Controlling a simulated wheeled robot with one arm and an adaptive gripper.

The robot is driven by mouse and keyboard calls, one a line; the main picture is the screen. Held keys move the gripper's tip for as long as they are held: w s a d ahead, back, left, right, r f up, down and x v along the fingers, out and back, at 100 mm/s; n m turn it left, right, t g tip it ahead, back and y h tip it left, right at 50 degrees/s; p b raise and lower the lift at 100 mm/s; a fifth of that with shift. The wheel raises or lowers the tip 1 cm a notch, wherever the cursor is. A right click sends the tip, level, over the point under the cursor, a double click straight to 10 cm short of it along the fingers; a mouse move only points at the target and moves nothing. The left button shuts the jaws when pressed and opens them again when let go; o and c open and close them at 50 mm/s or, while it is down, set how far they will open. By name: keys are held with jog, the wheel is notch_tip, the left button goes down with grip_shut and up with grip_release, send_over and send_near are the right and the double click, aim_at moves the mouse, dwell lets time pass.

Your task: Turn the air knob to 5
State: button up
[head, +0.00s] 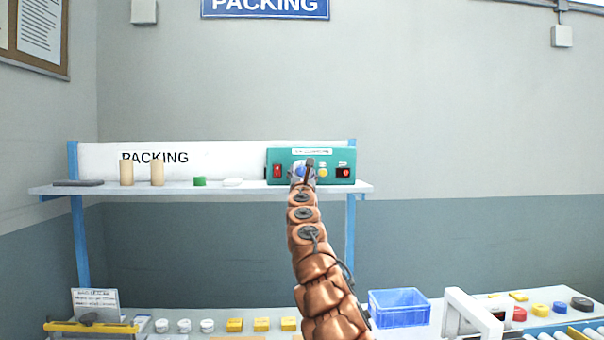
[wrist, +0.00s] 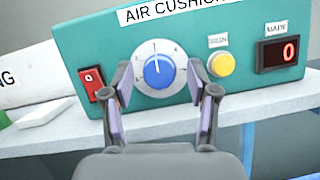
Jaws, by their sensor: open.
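The air knob (wrist: 158,71) is a blue knob on a white numbered dial, on the green air cushion box (wrist: 240,28). In the wrist view its white pointer mark points up, slightly left; the number it marks is too small to read for certain. My gripper (wrist: 157,90) is open, with one finger on each side of the dial. In the head view the green box (head: 335,156) stands on the shelf, and my arm and gripper (head: 306,170) partly cover the knob.
The box also bears a red switch (wrist: 92,83) left of the dial, a yellow button (wrist: 221,64) and a red display reading 0 (wrist: 285,53) to the right. The shelf (head: 110,189) holds cardboard-coloured rolls (head: 141,173) and a green roll (head: 199,181). A blue crate (head: 399,308) stands below.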

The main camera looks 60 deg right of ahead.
grip_shut()
dwell(0.5)
